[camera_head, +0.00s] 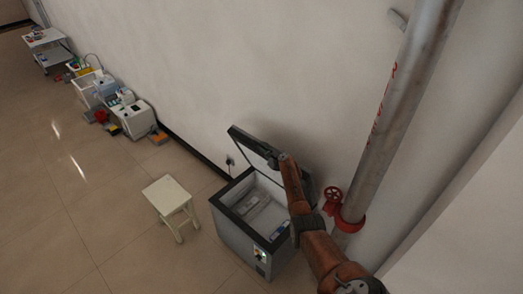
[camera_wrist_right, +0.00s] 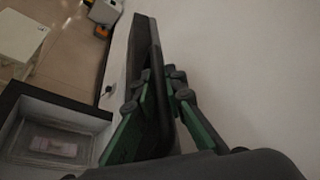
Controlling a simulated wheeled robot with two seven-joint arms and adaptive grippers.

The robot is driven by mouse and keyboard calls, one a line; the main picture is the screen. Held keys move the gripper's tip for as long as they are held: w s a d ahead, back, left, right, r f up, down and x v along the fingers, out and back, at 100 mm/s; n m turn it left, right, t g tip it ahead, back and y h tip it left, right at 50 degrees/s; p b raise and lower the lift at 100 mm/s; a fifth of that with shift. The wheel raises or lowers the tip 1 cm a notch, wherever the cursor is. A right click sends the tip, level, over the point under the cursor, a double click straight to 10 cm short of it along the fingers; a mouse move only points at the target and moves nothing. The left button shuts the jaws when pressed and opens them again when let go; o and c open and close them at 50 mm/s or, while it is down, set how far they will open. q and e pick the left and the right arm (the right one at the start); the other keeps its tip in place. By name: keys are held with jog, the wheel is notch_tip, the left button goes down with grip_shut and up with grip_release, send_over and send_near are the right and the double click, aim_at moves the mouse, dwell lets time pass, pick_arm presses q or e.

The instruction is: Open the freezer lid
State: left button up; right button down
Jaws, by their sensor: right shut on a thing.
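The grey chest freezer (camera_head: 235,222) stands against the wall, and its open inside shows packages. Its dark-edged lid (camera_head: 250,143) is raised and tilted up toward the wall. My right gripper (camera_head: 277,160) is at the lid's edge. In the right wrist view the green-padded fingers of my right gripper (camera_wrist_right: 160,100) are shut on the lid (camera_wrist_right: 143,50), one on each side of it. The freezer's dark rim (camera_wrist_right: 62,103) and a package inside show at the lower left there. My left gripper is not in view.
A small cream stool (camera_head: 167,194) stands left of the freezer. A grey pipe (camera_head: 395,110) with a red valve wheel (camera_head: 333,194) runs up the wall at the right. Machines (camera_head: 130,113) line the wall at the upper left. The tiled floor at the left is clear.

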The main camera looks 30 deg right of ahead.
dwell(0.3)
jog(key=c, duration=2)
grip_release()
jog(key=shift+o, duration=0.2)
jog(key=shift+s, duration=0.75)
jog(key=v, duration=1)
jog(key=shift+s+r, duration=0.2)
